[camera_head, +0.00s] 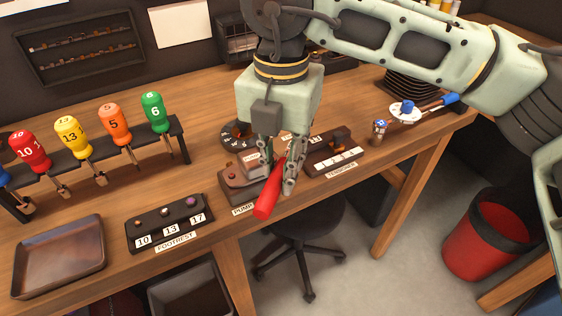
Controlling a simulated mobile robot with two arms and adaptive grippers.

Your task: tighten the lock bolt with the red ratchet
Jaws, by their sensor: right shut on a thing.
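The red ratchet shows as a red handle (268,200) slanting down toward the table's front edge. My right gripper (279,180) is shut on it, pointing down over the block labelled PUMP (232,189). The fingers hide the ratchet's upper end, and I cannot tell whether it touches the block. I cannot make out which bolt is the lock bolt. My left gripper is not in view.
The block labelled FOOTREST (168,223) and an empty brown tray (58,257) lie to the left. Several numbered drivers stand in a rack (93,158) behind. Another labelled block (333,152) and a blue-handled tool (437,104) are to the right. A stool (307,226) stands below.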

